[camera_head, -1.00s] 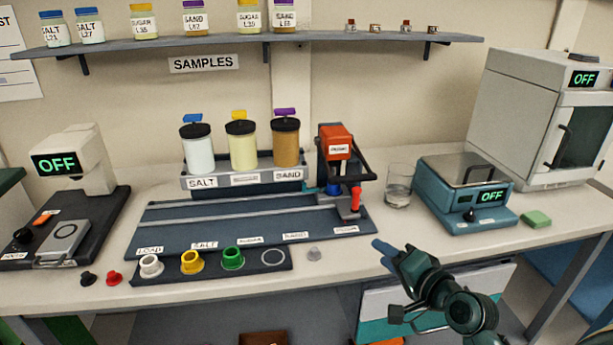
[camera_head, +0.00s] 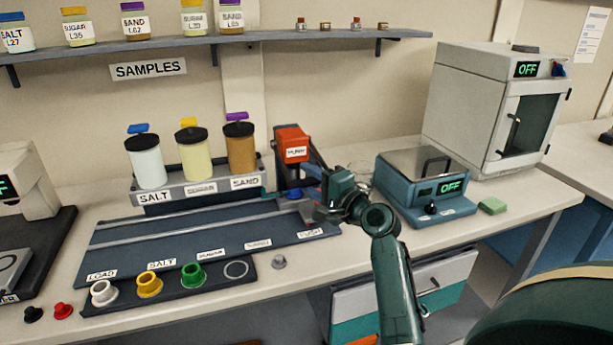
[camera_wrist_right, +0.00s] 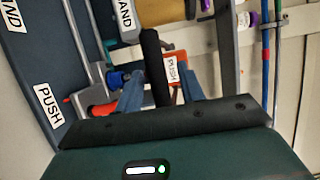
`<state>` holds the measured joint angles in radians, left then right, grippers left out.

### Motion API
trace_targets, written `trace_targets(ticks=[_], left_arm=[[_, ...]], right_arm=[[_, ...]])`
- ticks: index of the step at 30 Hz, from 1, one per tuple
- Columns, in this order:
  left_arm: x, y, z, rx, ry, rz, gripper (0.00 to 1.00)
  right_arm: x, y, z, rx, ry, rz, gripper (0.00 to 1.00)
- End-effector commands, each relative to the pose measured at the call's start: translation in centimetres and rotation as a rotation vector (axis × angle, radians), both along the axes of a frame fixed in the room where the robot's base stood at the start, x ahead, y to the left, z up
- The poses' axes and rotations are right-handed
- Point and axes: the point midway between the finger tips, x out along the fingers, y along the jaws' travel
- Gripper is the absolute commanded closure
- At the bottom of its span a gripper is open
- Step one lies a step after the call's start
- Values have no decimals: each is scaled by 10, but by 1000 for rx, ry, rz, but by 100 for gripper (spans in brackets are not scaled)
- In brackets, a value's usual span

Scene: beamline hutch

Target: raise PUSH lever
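The orange press head (camera_head: 294,145) with a PUSH label stands at the right end of the blue track. Its black lever frame (camera_head: 312,160) reaches forward, partly hidden by my right gripper (camera_head: 312,198), which is low in front of the press. In the right wrist view, my right gripper's two blue fingers (camera_wrist_right: 160,92) are apart, with the black lever bar (camera_wrist_right: 153,60) between them. Whether a finger touches the bar I cannot tell. The orange press head (camera_wrist_right: 174,70) shows behind the bar. My left gripper is not in view.
The blue-grey track (camera_head: 190,228) has a PUSH label at its right end. Salt, sugar and sand jars (camera_head: 193,152) stand behind it. A balance (camera_head: 425,180) and an oven (camera_head: 490,105) are to the right. Coloured cups (camera_head: 148,285) sit in front.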

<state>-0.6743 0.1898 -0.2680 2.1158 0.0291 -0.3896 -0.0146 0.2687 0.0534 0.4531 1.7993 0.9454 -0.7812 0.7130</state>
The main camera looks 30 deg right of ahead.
Motion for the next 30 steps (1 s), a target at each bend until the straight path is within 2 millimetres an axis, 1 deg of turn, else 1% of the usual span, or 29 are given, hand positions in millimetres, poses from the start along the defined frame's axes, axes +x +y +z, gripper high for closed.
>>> trace_targets(ticks=[1,4,14,27,28,30], left_arm=[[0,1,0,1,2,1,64],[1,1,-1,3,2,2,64],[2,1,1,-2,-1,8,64],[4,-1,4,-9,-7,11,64],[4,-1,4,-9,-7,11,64],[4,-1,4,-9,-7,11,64]], right_arm=[[6,1,1,1,-1,0,61],[12,2,0,1,0,0,61],[14,3,0,0,0,0,62],[14,2,0,0,1,0,98],[14,2,0,-1,1,0,100],[14,2,0,-1,1,0,100]])
